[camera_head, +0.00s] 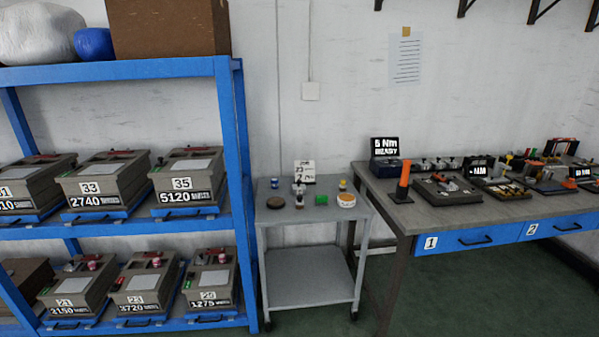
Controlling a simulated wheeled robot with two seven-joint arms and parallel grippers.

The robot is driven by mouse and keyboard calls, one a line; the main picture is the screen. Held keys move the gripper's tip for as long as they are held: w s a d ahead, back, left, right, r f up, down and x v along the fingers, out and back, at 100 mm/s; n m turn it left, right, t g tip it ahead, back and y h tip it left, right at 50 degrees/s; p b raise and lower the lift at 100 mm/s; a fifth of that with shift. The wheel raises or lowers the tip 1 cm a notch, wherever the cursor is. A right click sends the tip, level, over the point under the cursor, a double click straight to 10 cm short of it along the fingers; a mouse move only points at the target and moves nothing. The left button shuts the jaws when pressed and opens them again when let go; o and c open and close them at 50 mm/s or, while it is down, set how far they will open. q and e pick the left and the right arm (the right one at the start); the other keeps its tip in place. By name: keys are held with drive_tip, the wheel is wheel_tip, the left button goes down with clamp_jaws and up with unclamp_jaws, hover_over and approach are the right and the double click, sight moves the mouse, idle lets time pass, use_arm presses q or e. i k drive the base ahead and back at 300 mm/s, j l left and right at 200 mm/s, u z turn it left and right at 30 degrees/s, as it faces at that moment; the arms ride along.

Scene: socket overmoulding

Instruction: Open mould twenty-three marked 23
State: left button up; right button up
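Mould 23 (144,283) is a grey box with a white plate marked 23 and a label reading 3720. It sits on the lower level of the blue shelf, between the mould marked 21 (80,286) and the one that looks marked 25 (212,282). Small red and grey parts show on its top. A blue tray edge with a dark handle (137,322) is under it. Whether its lid is shut is too small to tell. Neither gripper is in view.
The blue shelf (238,150) has moulds 33 (104,182) and 35 (189,178) above, close over the lower row. A grey cart (310,283) with small items stands right of the shelf. A workbench (400,215) with tools and blue drawers is farther right. Green floor shows in front.

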sight(146, 293)
drive_tip(key=j+u, duration=1.05)
drive_tip(key=k+l, duration=0.05)
